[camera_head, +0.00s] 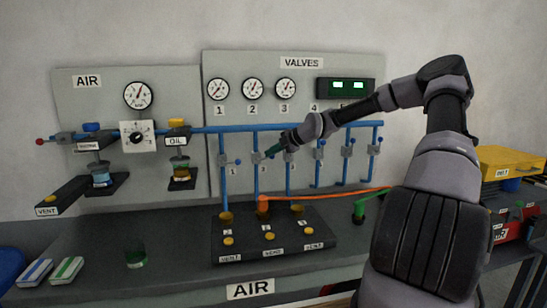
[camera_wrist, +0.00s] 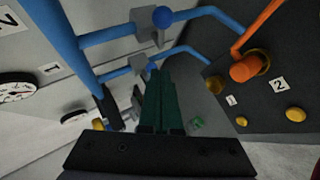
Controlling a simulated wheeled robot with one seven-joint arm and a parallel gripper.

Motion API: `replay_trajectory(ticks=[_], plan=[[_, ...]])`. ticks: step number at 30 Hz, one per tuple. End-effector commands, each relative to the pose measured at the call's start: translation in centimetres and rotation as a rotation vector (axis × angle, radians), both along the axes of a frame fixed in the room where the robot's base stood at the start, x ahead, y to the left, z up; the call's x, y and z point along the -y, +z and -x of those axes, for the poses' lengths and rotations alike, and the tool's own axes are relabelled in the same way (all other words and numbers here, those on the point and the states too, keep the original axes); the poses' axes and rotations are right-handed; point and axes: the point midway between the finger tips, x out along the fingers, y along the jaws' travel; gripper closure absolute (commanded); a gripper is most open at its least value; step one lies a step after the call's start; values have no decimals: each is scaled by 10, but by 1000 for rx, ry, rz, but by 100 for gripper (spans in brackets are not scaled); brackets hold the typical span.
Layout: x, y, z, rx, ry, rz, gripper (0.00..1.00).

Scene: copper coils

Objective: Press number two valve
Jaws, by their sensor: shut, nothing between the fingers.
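The second valve (camera_head: 257,159) from the left sits on a vertical blue pipe below the long blue manifold. In the wrist view, the number two valve (camera_wrist: 146,29) shows a round blue knob (camera_wrist: 162,16), and its pipe runs toward the orange connector. My gripper (camera_head: 270,153) is in front of the panel, just right of the second valve. Its green fingers (camera_wrist: 158,73) are shut and empty. In the wrist view, the fingertips point toward the gap below the number two valve, near the number one valve (camera_wrist: 138,63). I cannot tell whether they touch anything.
Valve one (camera_head: 223,160) is left of my gripper; the third valve (camera_head: 288,157) is close on its right. An orange hose (camera_head: 330,195) runs right from the orange connector (camera_head: 263,204). A black block (camera_head: 318,250) with yellow buttons stands below.

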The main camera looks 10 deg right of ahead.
Motion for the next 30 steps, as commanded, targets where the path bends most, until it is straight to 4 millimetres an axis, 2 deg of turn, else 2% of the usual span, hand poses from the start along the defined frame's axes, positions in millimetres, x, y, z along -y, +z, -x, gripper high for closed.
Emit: replay_trajectory(ticks=[15, 30], plan=[[47, 43, 46, 0, -1, 0, 100], [52, 50, 53, -2, 1, 1, 100]])
